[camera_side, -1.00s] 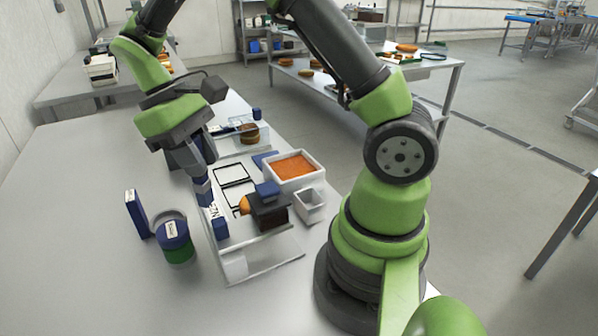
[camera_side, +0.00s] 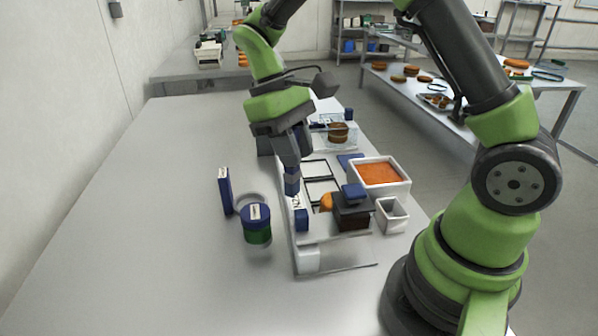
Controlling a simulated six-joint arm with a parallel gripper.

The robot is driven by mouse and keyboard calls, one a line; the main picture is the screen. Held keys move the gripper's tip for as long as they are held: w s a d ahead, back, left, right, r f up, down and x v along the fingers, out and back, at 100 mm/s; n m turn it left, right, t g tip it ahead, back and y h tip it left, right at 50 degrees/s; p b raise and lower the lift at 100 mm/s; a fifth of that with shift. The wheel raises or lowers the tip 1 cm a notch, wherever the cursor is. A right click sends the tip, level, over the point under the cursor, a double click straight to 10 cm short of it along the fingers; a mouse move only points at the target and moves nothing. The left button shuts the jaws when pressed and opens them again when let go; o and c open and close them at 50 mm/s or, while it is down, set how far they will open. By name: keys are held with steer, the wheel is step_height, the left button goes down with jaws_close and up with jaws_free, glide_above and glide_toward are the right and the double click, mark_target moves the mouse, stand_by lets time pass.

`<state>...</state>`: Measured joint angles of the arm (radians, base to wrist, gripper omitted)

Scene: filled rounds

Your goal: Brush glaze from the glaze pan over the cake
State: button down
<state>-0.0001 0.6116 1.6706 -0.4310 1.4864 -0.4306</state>
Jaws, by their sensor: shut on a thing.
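The glaze pan (camera_side: 404,188) is a white square tub filled with orange glaze, right of the middle of the bench. My gripper (camera_side: 290,164) points down to its left, shut on a small blue piece (camera_side: 291,182) that looks like the brush handle. Bristles cannot be made out. A round brown layered cake (camera_side: 338,132) sits on a pale stand behind, to the right of my gripper and apart from it.
A dark block with a blue top (camera_side: 352,212) and a white open cup (camera_side: 391,213) stand in front of the pan. A blue-and-green can (camera_side: 257,224) and an upright blue box (camera_side: 225,190) stand at left. The bench's left part is clear.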

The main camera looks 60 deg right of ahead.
steer(key=shift+d, duration=0.1)
steer(key=s+d, duration=0.4)
steer(key=d, duration=0.8)
steer(key=s+d, duration=0.3)
steer(key=d, duration=0.8)
steer(key=shift+s+f, duration=0.2)
steer(key=shift+f, duration=2.65)
steer(key=shift+f, duration=0.6)
steer(key=shift+d, duration=0.1)
step_height(320, 180, up, 7)
